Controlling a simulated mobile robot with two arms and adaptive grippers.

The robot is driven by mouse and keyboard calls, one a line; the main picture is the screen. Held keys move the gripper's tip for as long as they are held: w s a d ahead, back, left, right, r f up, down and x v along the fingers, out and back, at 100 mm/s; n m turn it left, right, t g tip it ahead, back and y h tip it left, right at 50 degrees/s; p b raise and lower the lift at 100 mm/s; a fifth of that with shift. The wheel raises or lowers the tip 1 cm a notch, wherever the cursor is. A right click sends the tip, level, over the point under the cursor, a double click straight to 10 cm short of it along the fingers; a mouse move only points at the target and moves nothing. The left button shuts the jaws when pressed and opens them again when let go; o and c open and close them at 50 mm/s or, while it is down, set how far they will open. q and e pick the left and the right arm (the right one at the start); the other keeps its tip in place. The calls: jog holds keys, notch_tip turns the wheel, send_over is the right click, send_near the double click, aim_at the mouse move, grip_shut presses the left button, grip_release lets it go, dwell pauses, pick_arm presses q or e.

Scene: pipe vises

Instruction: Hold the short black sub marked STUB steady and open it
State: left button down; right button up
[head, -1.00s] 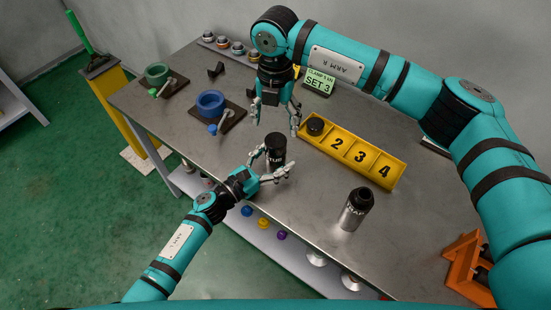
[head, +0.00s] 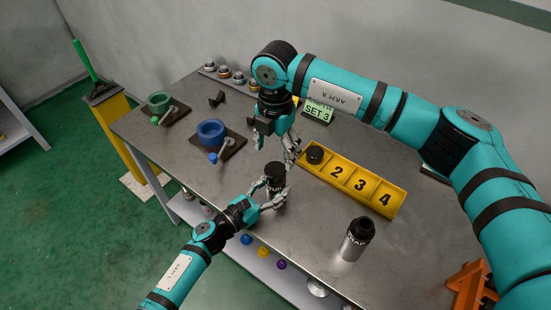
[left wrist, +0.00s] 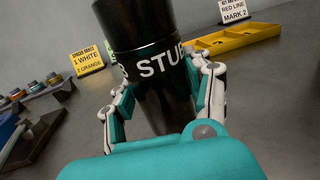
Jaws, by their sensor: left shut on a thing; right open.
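The short black sub (head: 275,172) stands upright near the table's front edge. In the left wrist view its white STUB lettering shows on the sub (left wrist: 135,30) close up. My left gripper (head: 273,196) is shut on the sub from the front left, with one finger on each side below the lettering; its fingers also show in the left wrist view (left wrist: 163,100). My right gripper (head: 276,150) is open and empty, pointing down just above the sub's top and apart from it. The sub's base is partly hidden by my left fingers.
A silver tool with a black top (head: 355,240) stands to the right. A yellow numbered tray (head: 361,183) holds a black round part (head: 315,154) in its leftmost compartment. A blue vise (head: 211,132) and a green vise (head: 160,102) sit to the left. Bare table lies between tray and silver tool.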

aim_at(276, 169)
jog(key=m, duration=0.9)
jog(key=shift+m, duration=0.3)
jog(key=shift+f, duration=4)
jog(key=shift+c, duration=0.4)
